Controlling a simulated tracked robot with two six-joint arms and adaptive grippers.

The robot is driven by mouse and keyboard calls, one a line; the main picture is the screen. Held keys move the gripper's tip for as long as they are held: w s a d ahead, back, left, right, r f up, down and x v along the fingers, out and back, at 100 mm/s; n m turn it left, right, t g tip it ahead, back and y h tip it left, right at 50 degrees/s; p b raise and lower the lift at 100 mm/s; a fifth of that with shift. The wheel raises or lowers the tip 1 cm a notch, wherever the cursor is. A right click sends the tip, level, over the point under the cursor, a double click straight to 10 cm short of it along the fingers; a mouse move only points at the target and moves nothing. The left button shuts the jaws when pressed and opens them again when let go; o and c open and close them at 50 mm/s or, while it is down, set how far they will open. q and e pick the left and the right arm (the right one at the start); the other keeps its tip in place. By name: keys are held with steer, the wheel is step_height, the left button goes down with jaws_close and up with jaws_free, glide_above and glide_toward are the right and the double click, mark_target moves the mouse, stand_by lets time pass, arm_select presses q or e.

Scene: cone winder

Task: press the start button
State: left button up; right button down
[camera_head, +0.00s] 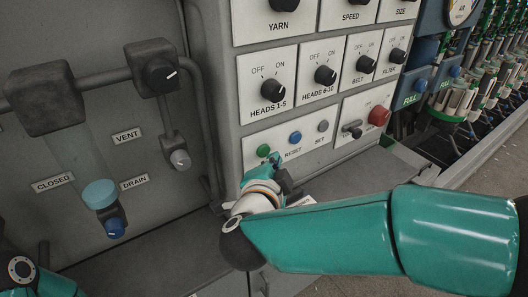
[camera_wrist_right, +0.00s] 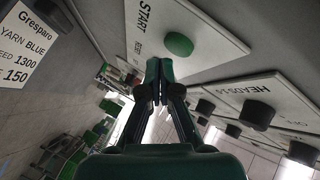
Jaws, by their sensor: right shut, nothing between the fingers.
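The green start button (camera_head: 263,151) sits at the left end of a white panel strip, left of the blue reset button. In the right wrist view the green button (camera_wrist_right: 178,44) stands out from its plate beside the word START. My right gripper (camera_head: 276,160) is shut and empty, just below and right of the button in the head view. In the wrist view its closed fingertips (camera_wrist_right: 158,70) lie close to the button but appear beside it, not on its face. My arm hides the START label in the head view. My left gripper is out of view.
Beside it are the blue reset button (camera_head: 295,137), a grey button (camera_head: 323,126) and a red knob (camera_head: 379,116). Black HEADS knobs (camera_head: 273,90) sit above. A grey ledge (camera_head: 340,180) runs below the panel. Valves and pipes (camera_head: 100,77) stand at left.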

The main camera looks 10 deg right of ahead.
steer(key=shift+w+a, duration=0.1)
steer(key=shift+w, duration=0.1)
steer(key=shift+w, duration=0.2)
steer(key=shift+w+a, duration=0.2)
steer(key=shift+w, duration=0.2)
stand_by(0.9)
steer(key=shift+s, duration=0.1)
steer(key=shift+s+d, duration=0.3)
steer(key=shift+s, duration=0.4)
steer(key=s, duration=0.1)
steer(key=s+d, duration=0.1)
steer(key=s, duration=0.2)
steer(key=shift+s+d, duration=0.35)
steer(key=shift+a, duration=0.1)
stand_by(0.8)
